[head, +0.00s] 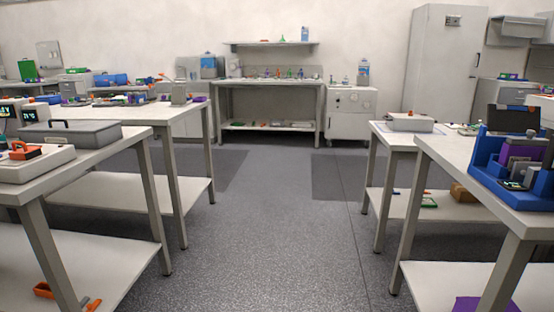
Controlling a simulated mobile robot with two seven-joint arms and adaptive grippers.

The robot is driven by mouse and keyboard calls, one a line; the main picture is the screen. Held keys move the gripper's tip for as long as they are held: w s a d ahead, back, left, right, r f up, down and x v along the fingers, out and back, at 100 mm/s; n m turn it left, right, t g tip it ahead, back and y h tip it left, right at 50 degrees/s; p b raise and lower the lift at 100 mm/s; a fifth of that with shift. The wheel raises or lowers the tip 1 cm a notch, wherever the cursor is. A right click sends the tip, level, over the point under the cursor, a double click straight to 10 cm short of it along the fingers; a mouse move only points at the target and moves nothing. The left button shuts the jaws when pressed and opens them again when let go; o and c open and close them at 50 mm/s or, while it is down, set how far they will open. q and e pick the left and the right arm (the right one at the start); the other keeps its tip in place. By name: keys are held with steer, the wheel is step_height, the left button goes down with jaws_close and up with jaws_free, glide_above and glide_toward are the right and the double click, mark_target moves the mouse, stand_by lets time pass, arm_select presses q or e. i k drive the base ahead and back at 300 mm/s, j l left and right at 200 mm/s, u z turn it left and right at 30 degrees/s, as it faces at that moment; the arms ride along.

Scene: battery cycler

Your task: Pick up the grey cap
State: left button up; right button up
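I cannot make out a grey cap in the head view. Many small items on the benches are too small and far away to tell apart. Neither of my grippers shows in this view.
Benches with lower shelves line the left (125,134) and right (440,150). A grey case (68,134) lies on the near left bench, a blue fixture (484,160) on the near right one. A far bench (270,83) stands against the wall. The floor (275,220) between is clear.

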mark_target(529, 140)
steer(key=z, duration=1.35)
